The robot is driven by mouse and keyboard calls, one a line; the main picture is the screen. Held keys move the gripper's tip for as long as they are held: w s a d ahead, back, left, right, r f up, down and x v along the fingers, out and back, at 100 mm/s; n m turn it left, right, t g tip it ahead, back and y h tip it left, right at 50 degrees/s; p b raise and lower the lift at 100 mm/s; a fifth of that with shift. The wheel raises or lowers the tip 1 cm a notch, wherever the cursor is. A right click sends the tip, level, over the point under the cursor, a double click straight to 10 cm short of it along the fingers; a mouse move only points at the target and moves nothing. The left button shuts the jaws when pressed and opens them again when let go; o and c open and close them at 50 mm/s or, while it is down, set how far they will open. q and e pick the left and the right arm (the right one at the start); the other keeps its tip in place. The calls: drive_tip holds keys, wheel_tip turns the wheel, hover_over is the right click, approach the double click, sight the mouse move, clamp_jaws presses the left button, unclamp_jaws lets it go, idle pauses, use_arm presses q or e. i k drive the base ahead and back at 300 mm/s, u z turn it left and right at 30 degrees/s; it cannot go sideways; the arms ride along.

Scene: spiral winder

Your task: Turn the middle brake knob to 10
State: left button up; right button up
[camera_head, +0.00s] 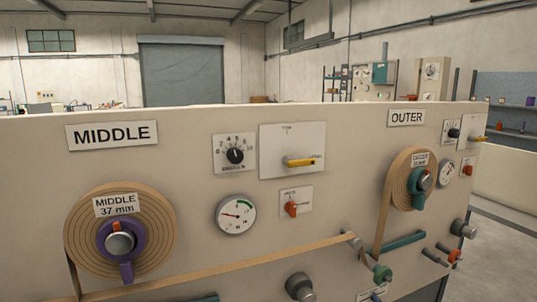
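The middle brake knob (235,156) is a small black round knob on a white dial plate (221,167) marked with numbers from 0 to 10. It sits on the beige machine panel, right of the MIDDLE sign (112,134). Its pointer is too small to read surely. Nothing touches the knob or covers it. Neither of my grippers is in view.
Right of the knob is a plate with a yellow lever (300,162). Below are a round gauge (236,214) and a red switch (291,208). The middle tape roll (160,235) is lower left. The outer section has a similar knob (453,133).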

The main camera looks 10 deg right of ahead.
sight(234, 156)
drive_tip(key=z, duration=0.35)
drive_tip(key=k, duration=0.4)
drive_tip(key=z, duration=1.5)
drive_tip(key=i, duration=1.2)
drive_tip(key=u, duration=1.1)
drive_tip(key=i, duration=0.55)
drive_tip(key=u, duration=0.6)
